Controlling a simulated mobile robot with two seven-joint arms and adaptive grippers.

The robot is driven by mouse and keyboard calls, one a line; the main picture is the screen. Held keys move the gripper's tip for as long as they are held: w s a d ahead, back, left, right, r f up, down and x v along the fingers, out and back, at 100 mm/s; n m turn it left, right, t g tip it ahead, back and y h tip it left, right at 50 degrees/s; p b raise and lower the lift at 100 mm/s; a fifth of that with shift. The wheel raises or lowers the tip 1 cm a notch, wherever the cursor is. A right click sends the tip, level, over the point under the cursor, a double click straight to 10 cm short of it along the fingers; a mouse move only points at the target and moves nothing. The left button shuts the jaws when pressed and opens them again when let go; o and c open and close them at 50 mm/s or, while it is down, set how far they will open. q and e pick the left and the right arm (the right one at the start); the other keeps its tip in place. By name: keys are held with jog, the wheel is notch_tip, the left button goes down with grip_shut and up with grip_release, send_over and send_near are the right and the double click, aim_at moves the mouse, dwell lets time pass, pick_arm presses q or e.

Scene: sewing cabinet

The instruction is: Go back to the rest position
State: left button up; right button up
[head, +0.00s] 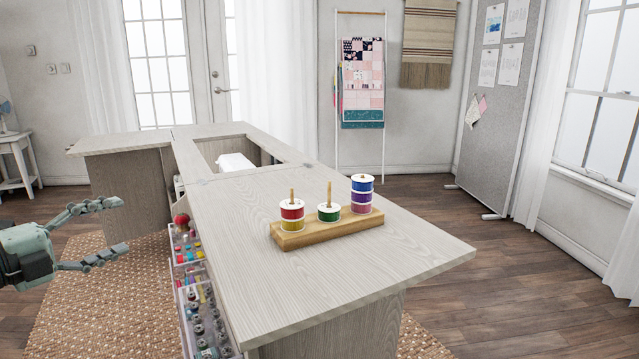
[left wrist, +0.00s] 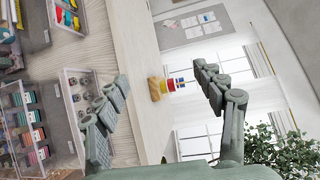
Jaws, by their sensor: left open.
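My left gripper (head: 112,231) is at the left edge of the head view, open and empty, its two fingers spread apart. It is to the left of the sewing cabinet (head: 400,255) and touches nothing. In the left wrist view its fingers (left wrist: 165,95) also show wide apart with nothing between them in their grasp. My right gripper is not in view.
A wooden spool holder (head: 325,232) with colored thread spools stands on the cabinet top. An open drawer (head: 200,300) full of sewing supplies sticks out on the cabinet's left side. A woven rug (head: 110,310) covers the floor there. Wooden floor at right is clear.

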pick_arm(q)
jog(key=s+a+f+n+t+y, duration=0.1)
jog(key=a+f+n+y, duration=0.25)
jog(key=f+n, duration=0.2)
jog(key=a+f+n+t+y, duration=0.1)
jog(key=a+f+n+y, duration=0.1)
jog(key=f+n+y, duration=0.3)
jog(key=s+f+n+g+y+p, duration=0.15)
jog(key=s+f+n, duration=0.25)
jog(key=f, duration=0.5)
jog(key=s+f+n+g+y, duration=0.25)
jog(key=s+f+n, duration=0.2)
jog(key=f, duration=0.45)
jog(key=s+d+f+n+g+h, duration=0.1)
jog(key=s+d+f+n+g, duration=0.1)
jog(key=s+d+f+g, duration=0.2)
jog(key=s+d+f+n+g+h+p, duration=0.1)
jog(key=s+d+f+g, duration=0.4)
jog(key=s+d+f, duration=0.5)
jog(key=s+d+n, duration=0.1)
jog(key=s+d, duration=0.1)
jog(key=s, duration=0.3)
jog(key=shift+f+n+g, duration=0.15)
jog(key=shift+n+g, duration=0.15)
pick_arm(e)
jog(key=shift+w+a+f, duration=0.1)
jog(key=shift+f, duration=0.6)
